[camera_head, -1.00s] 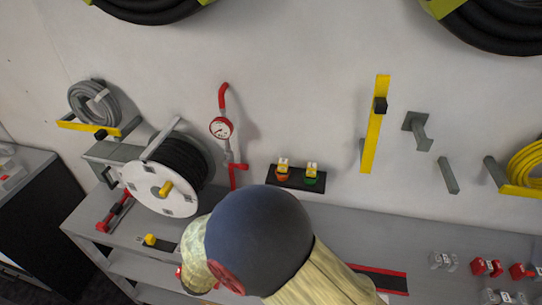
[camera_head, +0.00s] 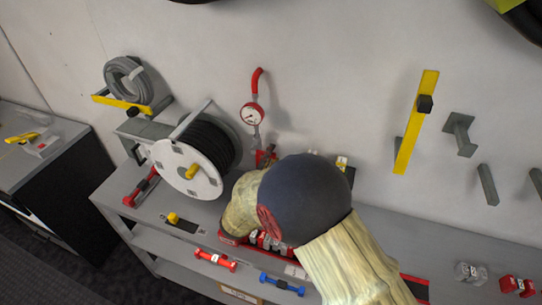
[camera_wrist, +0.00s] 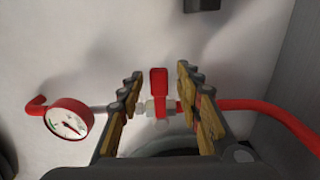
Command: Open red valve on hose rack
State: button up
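The red valve handle (camera_wrist: 158,82) stands upright in the picture in the wrist view, on a silver fitting (camera_wrist: 158,108) in the red pipe line. My gripper (camera_wrist: 158,86) is open, with one finger on each side of the handle and gaps visible on both sides. No contact shows. A white-faced gauge with a red rim (camera_wrist: 68,120) sits left of the valve; it also shows in the head view (camera_head: 252,113). In the head view my arm covers much of the gripper, and the valve area below the gauge is hard to make out.
A hose reel with a white disc (camera_head: 188,170) stands left of the gauge pipe. A grey shelf (camera_head: 185,262) runs below, with red (camera_head: 215,260) and blue (camera_head: 282,285) fittings. A yellow bar (camera_head: 416,120) is on the wall at right. A red hose (camera_wrist: 260,106) curves right of the valve.

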jog(key=shift+w+d, duration=0.15)
jog(key=shift+w, duration=0.25)
jog(key=shift+c, duration=0.2)
jog(key=c, duration=0.7)
grip_shut()
